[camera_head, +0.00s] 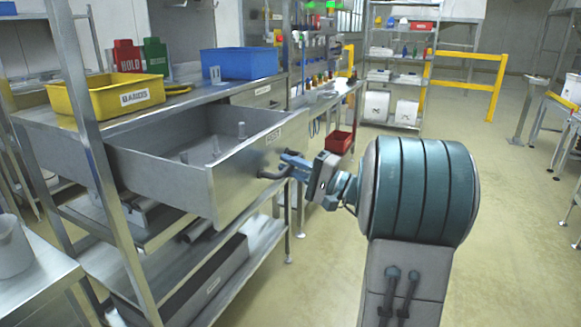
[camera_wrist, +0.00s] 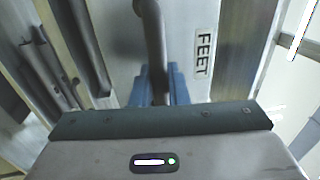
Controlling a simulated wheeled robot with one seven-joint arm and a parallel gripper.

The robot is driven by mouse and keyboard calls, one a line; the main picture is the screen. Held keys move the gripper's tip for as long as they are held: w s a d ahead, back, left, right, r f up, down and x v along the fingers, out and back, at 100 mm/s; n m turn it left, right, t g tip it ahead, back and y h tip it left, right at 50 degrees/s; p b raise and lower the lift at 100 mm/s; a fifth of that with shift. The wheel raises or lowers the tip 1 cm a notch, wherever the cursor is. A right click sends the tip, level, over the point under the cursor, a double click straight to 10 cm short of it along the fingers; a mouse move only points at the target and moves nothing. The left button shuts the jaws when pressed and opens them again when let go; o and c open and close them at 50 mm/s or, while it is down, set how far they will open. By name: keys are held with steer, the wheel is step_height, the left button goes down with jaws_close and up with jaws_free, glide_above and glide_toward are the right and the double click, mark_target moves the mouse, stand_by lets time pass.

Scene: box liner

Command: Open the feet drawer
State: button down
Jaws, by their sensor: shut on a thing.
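The feet drawer (camera_head: 235,178) is a grey metal drawer pulled well out from under the bench top on the left. Several upright pegs stand inside it. Its FEET label (camera_wrist: 203,52) shows in the wrist view on the drawer front. My gripper (camera_head: 285,170) is at the drawer front, with its blue fingers shut on the drawer handle (camera_wrist: 153,40). The handle is a dark curved bar; the fingers (camera_wrist: 158,85) sit around its lower part in the wrist view. The fingertips are partly hidden behind my gripper body.
A metal post (camera_head: 95,150) rises in front of the bench. A red bin (camera_head: 339,142) sits behind my gripper. The floor (camera_head: 510,220) at right is clear.

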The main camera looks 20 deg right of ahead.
steer(key=c, duration=1.5)
jaws_free()
steer(key=v, duration=1.3)
steer(key=shift+s+d+b, duration=0.2)
steer(key=shift+s+b, duration=0.1)
steer(key=shift+b, duration=0.1)
steer(key=shift+f, duration=0.15)
